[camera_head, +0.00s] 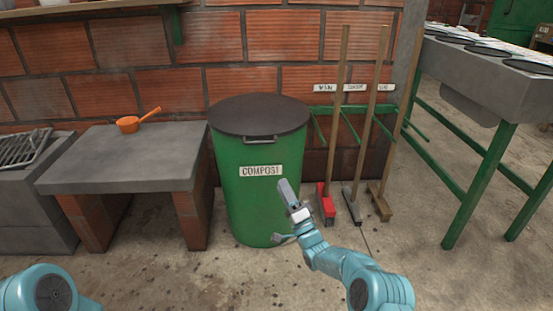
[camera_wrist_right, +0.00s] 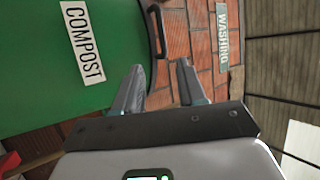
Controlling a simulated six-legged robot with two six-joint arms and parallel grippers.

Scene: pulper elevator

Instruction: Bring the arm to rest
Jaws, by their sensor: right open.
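My right arm (camera_head: 345,265) reaches in from the bottom right of the head view. Its gripper (camera_head: 289,192) stands in front of the green compost bin (camera_head: 240,205). In the right wrist view the two fingers of this gripper (camera_wrist_right: 158,78) are apart with nothing between them. The bin shows there at the upper left with its label. A rounded part of my left arm (camera_head: 45,290) shows at the bottom left of the head view; the left gripper is out of sight.
A concrete bench (camera_head: 125,165) with an orange scoop (camera_head: 138,121) stands left of the bin. Several long-handled tools (camera_head: 332,150) hang on a green rack at the right. A concrete trough (camera_head: 490,75) on green legs stands far right. The floor (camera_head: 170,285) in front is clear.

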